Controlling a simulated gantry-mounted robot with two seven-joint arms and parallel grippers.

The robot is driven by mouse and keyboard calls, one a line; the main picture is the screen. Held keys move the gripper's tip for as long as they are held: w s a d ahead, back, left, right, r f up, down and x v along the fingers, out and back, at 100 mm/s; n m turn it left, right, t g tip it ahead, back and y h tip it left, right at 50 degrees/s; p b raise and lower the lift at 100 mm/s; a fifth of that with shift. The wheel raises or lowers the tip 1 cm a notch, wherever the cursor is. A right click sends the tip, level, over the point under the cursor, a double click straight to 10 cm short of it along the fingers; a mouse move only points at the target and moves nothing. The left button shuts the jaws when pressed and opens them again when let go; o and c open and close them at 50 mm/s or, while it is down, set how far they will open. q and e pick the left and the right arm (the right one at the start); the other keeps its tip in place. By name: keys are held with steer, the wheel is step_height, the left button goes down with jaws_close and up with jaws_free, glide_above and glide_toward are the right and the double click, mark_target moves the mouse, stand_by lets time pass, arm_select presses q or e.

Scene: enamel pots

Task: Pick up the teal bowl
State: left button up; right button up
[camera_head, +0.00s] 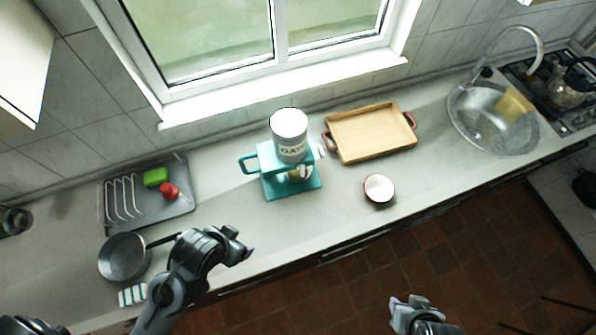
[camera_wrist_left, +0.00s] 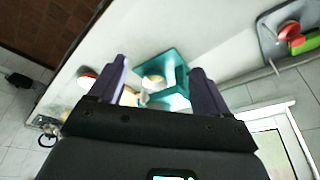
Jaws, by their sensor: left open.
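I cannot make out a separate teal bowl. A teal piece (camera_head: 274,160) with a loop handle at its left stands on the counter, with a teal base (camera_head: 292,188) below. A small pale, gold-toned vessel (camera_head: 300,174) sits between them, partly hidden. A white oats canister (camera_head: 290,135) stands on top. The teal piece also shows between my fingers in the left wrist view (camera_wrist_left: 172,66). My left gripper (camera_head: 243,244) is open and empty, in front of the teal piece and to its left, apart from it. My right gripper (camera_head: 409,302) is low at the right, away from the counter; its jaw opening is unclear.
A red-rimmed white bowl (camera_head: 379,187) and a wooden tray (camera_head: 372,134) stand to the right. A dish rack (camera_head: 180,205) and a pan (camera_head: 124,258) are left. The counter's front edge is close to my left gripper. The sink (camera_head: 490,135) is far right.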

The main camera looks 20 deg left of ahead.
stand_by(0.4)
arm_select(q)
steer(key=c, duration=0.7)
